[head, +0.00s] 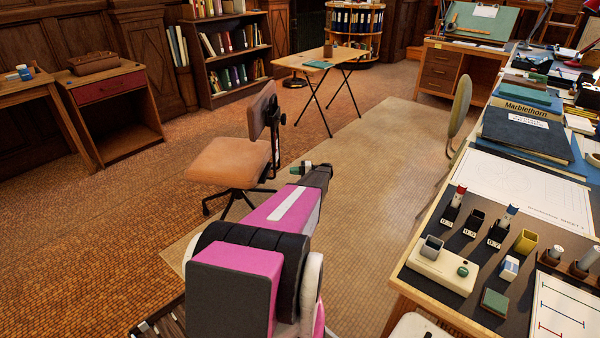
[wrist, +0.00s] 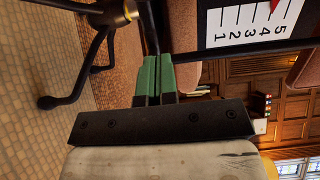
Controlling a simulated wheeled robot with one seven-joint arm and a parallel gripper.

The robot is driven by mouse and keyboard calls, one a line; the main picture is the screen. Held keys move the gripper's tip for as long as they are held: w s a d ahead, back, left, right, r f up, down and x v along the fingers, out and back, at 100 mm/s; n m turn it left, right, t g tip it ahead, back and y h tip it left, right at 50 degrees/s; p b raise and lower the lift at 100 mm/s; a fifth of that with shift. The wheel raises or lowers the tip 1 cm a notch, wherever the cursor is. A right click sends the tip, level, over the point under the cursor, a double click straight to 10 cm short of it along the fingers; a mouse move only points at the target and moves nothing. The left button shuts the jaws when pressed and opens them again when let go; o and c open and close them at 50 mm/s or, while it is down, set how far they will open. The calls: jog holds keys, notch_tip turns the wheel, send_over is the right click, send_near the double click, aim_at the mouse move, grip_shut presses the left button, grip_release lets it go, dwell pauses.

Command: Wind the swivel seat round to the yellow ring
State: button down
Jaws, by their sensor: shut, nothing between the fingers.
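The swivel seat (head: 225,162) is a tan cushion with a brown backrest (head: 264,110) on a dark post and black legged base, left of my arm in the head view. In the wrist view, which is turned sideways, its brown padding (wrist: 182,30) shows beyond my fingers. A white scale card numbered 1 to 5 (wrist: 245,22) has a red pointer near 4 and 5. A yellow-gold band (wrist: 131,9) shows by the base. My gripper (wrist: 154,78) has green fingers shut together and empty. Its tips (head: 300,168) are right of the chair's post; contact cannot be told.
A drafting desk (head: 425,225) with pots and papers runs along the right. A pale chair (head: 460,108) stands beside it. A folding table (head: 320,62) and a bookcase (head: 226,55) stand behind. The mat (head: 375,150) between chair and desk is largely clear.

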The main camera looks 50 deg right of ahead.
jog(key=w+a, duration=0.2)
jog(key=a, duration=0.4)
jog(key=shift+w+a, duration=0.3)
jog(key=shift+w, duration=0.1)
